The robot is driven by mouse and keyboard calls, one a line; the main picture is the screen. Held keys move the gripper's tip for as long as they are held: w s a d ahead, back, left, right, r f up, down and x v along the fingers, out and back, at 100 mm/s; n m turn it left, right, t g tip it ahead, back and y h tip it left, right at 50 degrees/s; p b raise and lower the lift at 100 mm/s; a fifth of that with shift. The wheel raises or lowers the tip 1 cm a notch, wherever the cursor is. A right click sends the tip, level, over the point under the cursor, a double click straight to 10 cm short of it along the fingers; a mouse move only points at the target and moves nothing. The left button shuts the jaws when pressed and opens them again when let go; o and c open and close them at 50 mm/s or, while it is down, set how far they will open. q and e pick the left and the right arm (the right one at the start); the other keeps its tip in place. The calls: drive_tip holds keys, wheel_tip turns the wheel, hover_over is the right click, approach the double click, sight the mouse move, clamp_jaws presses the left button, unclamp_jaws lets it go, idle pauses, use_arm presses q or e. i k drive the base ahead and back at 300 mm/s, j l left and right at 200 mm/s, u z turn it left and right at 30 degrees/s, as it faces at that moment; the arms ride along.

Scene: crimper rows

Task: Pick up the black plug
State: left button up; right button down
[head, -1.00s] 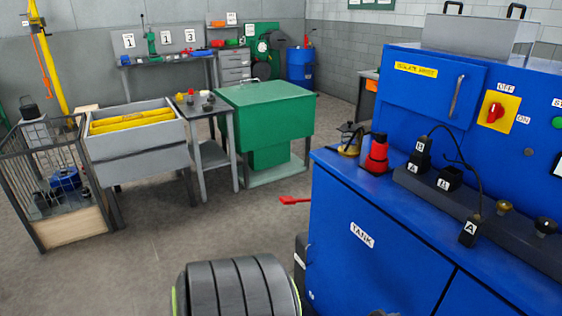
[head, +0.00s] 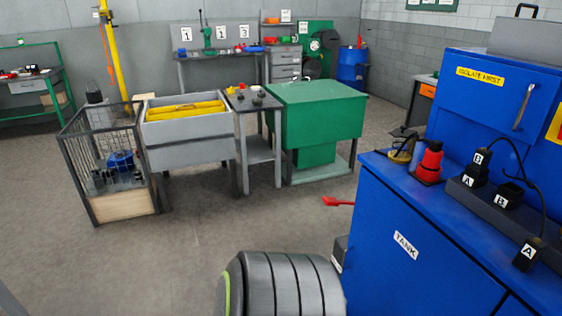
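A black plug (head: 529,254) with a white A label is on the end of a black cord, at the right of the head view on the blue cabinet's dark ledge. Another black plug-like piece (head: 481,160) labelled B sits on a black block (head: 473,180) labelled A. The cord runs from near the B piece to the A plug. A black socket-like block (head: 509,195) labelled B stands between them and looks empty. Neither of my grippers is in view.
The blue cabinet (head: 405,275) marked TANK fills the right. A red-and-black bottle (head: 428,162) stands on its top. A dark ribbed roll (head: 290,285) is at the bottom. A wire cage (head: 75,170), grey bin (head: 190,153) and green chest (head: 318,117) stand behind open floor.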

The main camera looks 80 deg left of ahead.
sight(480, 160)
drive_tip(key=u, duration=1.3)
